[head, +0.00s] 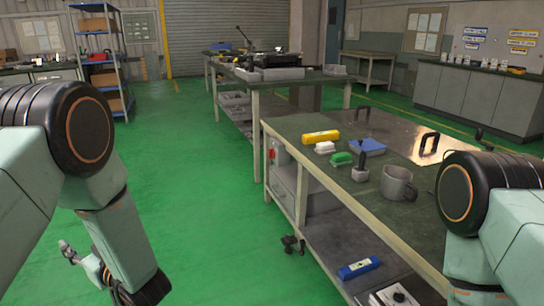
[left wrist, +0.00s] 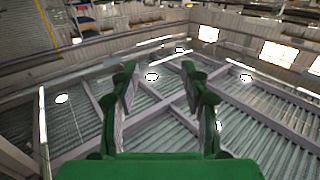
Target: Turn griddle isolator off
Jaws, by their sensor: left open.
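A small grey box with a red switch (head: 271,154) is fixed at the near left end of the bench, below its top; it looks like the isolator. Its switch position is too small to tell. A shiny metal griddle plate (head: 395,128) with black handles lies on the bench top. My left gripper (left wrist: 158,72) shows in the left wrist view with its two green fingers apart and nothing between them. In the head view my left arm hangs at the left, well away from the switch. My right gripper is out of view.
The bench top (head: 385,205) holds a yellow case (head: 320,136), brushes, a blue item (head: 367,146) and a grey mug (head: 398,184). A lower shelf holds a blue item (head: 359,267). Open green floor (head: 200,190) lies left of the bench. A shelf rack (head: 100,50) stands behind.

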